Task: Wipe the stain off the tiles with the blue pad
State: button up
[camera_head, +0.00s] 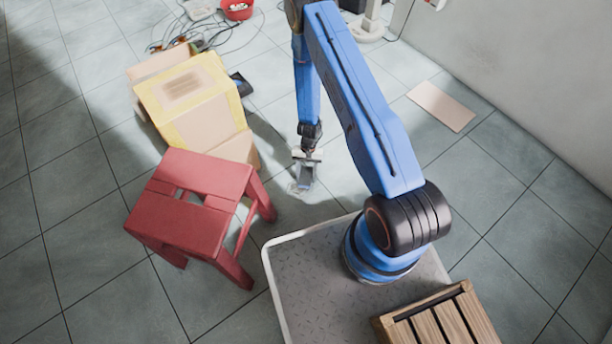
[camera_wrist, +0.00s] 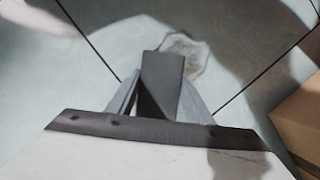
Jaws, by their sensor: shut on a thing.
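My gripper (camera_head: 306,160) hangs low over the tiles, to the right of the red stool. It is shut on the pad (camera_head: 306,176), which looks grey-blue in the head view. In the wrist view the pad (camera_wrist: 161,82) is a dark upright block between the two grey fingers (camera_wrist: 160,100). The stain (camera_wrist: 190,50) is a pale patch with a brownish edge, just beyond the pad's far end and partly hidden by it. The stain also shows faintly in the head view (camera_head: 295,188). I cannot tell whether the pad touches the floor.
A red stool (camera_head: 205,190) and cardboard boxes (camera_head: 190,98) stand left of my gripper. Cables (camera_head: 205,38) and a red bucket (camera_head: 236,10) lie farther back. A flat tan board (camera_head: 441,106) lies near the right wall. A wooden crate (camera_head: 440,318) sits on my base.

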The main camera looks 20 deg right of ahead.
aim_at(301, 181)
jog(key=shift+f, duration=0.2)
jog(key=shift+a, duration=0.1)
jog(key=shift+s+a, duration=0.55)
jog(key=shift+a, duration=1.15)
jog(key=shift+s+a, duration=0.6)
jog(key=shift+a, duration=1.1)
jog(key=shift+s+a, duration=0.55)
jog(key=shift+a, duration=1.15)
jog(key=shift+s+d, duration=0.15)
jog(key=shift+s, duration=0.45)
jog(key=shift+s+d+f, duration=0.1)
jog(key=shift+s, duration=0.1)
jog(key=shift+w+d, duration=0.1)
jog(key=shift+d, duration=0.3)
jog(key=shift+w+d+r, duration=0.1)
jog(key=shift+w+d, duration=0.25)
jog(key=shift+d, duration=0.65)
jog(key=shift+w+d+r, duration=0.1)
jog(key=shift+w+d, duration=0.3)
jog(key=shift+d, duration=0.6)
jog(key=shift+w+d, duration=0.35)
jog(key=shift+d, duration=0.65)
jog(key=shift+w+d+f, duration=0.1)
jog(key=shift+w+d, duration=0.2)
jog(key=shift+d, duration=0.6)
jog(key=shift+w+d+f, duration=0.1)
jog(key=shift+w+d, duration=0.15)
jog(key=shift+d, duration=0.6)
